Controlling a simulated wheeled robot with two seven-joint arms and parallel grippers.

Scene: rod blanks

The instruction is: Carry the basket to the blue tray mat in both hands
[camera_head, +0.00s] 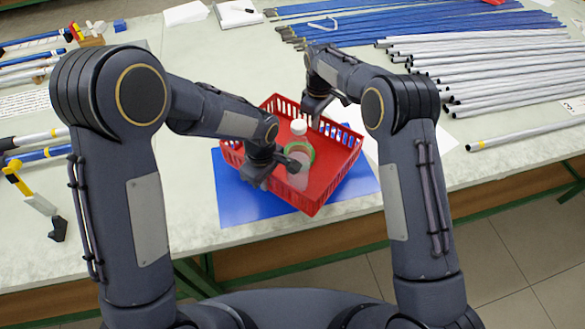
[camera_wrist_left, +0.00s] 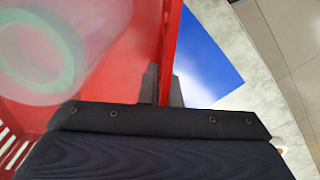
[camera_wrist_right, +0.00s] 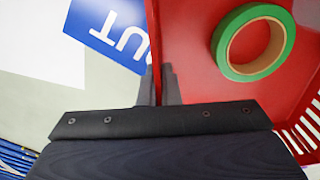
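The red basket (camera_head: 335,178) is over the blue tray mat (camera_head: 240,205), turned at an angle to it. I cannot tell whether it touches the mat. It holds a clear bottle with a white cap (camera_head: 298,127) and a green tape roll (camera_wrist_right: 253,42). My left gripper (camera_head: 254,178) is shut on the basket's near-left wall; its fingers straddle that wall (camera_wrist_left: 171,35) in the left wrist view. My right gripper (camera_head: 314,112) is shut on the opposite, far-right wall; its fingers straddle it (camera_wrist_right: 154,40) in the right wrist view.
Silver rods (camera_head: 490,65) and blue rods (camera_head: 420,22) lie at the back right of the pale table (camera_head: 180,190). More rods and tools (camera_head: 35,190) lie at the left. White paper (camera_head: 186,13) lies at the back. The table's front edge is close to the mat.

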